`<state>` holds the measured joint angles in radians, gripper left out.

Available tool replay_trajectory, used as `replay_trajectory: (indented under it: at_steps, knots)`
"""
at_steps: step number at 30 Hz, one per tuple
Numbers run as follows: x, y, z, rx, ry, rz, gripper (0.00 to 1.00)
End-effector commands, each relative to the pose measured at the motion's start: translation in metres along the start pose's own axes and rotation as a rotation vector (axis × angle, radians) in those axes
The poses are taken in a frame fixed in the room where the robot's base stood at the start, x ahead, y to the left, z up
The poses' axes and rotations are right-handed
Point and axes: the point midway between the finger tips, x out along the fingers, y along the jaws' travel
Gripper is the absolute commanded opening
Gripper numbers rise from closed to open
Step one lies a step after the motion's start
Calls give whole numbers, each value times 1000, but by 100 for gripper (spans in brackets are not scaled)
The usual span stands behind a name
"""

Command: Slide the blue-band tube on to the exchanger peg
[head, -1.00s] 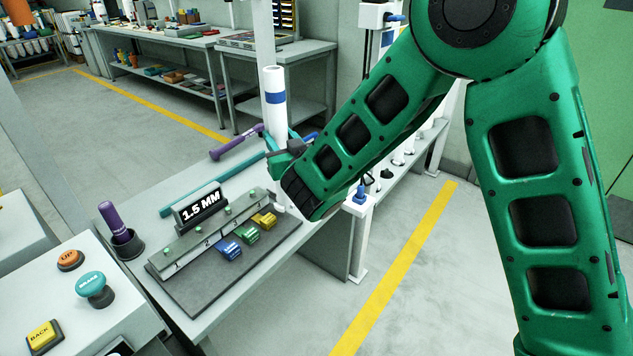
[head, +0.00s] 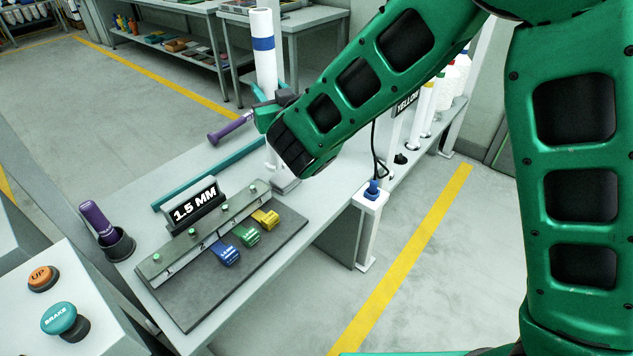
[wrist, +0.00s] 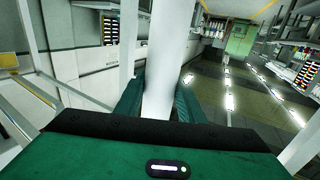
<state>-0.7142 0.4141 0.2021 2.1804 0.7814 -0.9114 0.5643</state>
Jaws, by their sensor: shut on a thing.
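The blue-band tube (head: 263,70) is a tall white cylinder with a blue band near its top, upright over the far part of the bench in the head view. My gripper (head: 271,109) is shut on it below the band, its fingertips partly hidden by my own wrist. In the wrist view the white tube (wrist: 165,60) rises between the two green fingers (wrist: 160,102). The tube's lower end is near a small pale base (head: 284,180) on the bench; I cannot tell whether they touch. I cannot make out the exchanger peg for certain.
A purple-handled tool (head: 232,128) and a teal bar (head: 210,178) lie left of the tube. A 1.5 MM display (head: 195,205) and a dark fixture plate (head: 235,270) are nearer. A rack (head: 440,130) with a YELLOW sign stands at right. Open floor lies beyond the bench.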

Motion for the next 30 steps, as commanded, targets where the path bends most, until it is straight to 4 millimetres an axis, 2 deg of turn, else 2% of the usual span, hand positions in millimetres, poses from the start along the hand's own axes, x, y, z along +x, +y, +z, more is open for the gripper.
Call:
replay_trajectory:
  at_steps: [5,13,19,30]
  knots:
    - [0,15,8,-2,-1,4,8]
    - [-4,68,39,-1,-3,5,8]
    - [-6,101,58,0,-1,5,8]
    - [-7,119,70,0,2,0,8]
